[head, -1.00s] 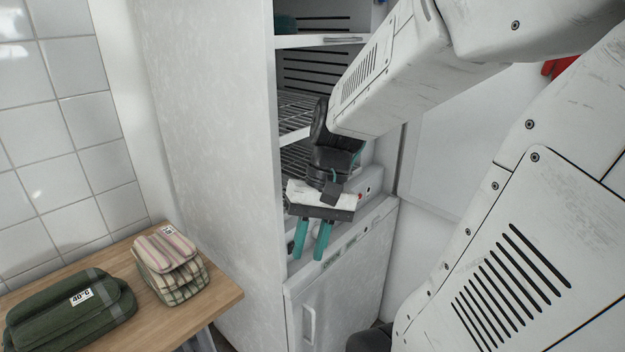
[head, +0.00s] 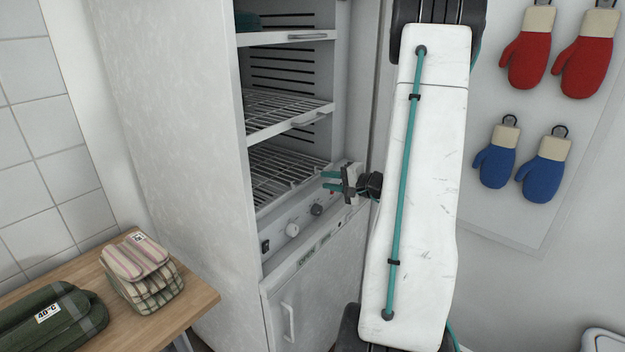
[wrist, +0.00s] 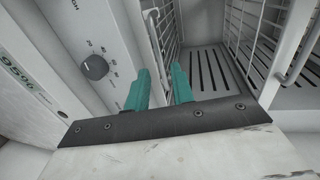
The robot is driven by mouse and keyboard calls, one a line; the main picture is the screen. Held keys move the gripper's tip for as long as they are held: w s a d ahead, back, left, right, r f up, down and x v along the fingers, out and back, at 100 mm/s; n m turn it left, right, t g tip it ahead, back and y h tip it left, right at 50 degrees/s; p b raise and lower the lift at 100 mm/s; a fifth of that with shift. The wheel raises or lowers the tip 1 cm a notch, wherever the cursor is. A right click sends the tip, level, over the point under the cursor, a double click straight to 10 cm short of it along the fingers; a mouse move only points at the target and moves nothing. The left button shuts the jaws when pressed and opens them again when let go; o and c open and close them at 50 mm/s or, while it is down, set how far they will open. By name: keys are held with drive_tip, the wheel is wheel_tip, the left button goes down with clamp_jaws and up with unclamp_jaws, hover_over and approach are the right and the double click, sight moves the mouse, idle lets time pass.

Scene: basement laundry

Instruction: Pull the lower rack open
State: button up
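The tall white cabinet stands open, with wire racks inside. The lowest rack (head: 280,178) lies pushed in, just above the control panel; it also shows in the wrist view (wrist: 168,32), where a pale bar runs along its front. The rack above it (head: 272,116) has a white front strip and a handle (head: 308,118). My gripper (head: 325,181) is open, with its teal fingers pointing left, at the right front of the lowest rack.
The control panel (head: 275,234) has knobs, with a closed lower door (head: 325,285) beneath. A top rack (head: 287,38) is above. A wooden table (head: 190,305) with folded cloths (head: 140,270) stands at left. Red (head: 528,55) and blue (head: 545,172) mitts hang at right.

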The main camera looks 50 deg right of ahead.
sight(314, 178)
drive_tip(key=x, duration=0.6)
drive_tip(key=shift+w+a+f, duration=0.1)
drive_tip(key=shift+w, duration=0.1)
drive_tip(key=shift+c, duration=0.3)
clamp_jaws()
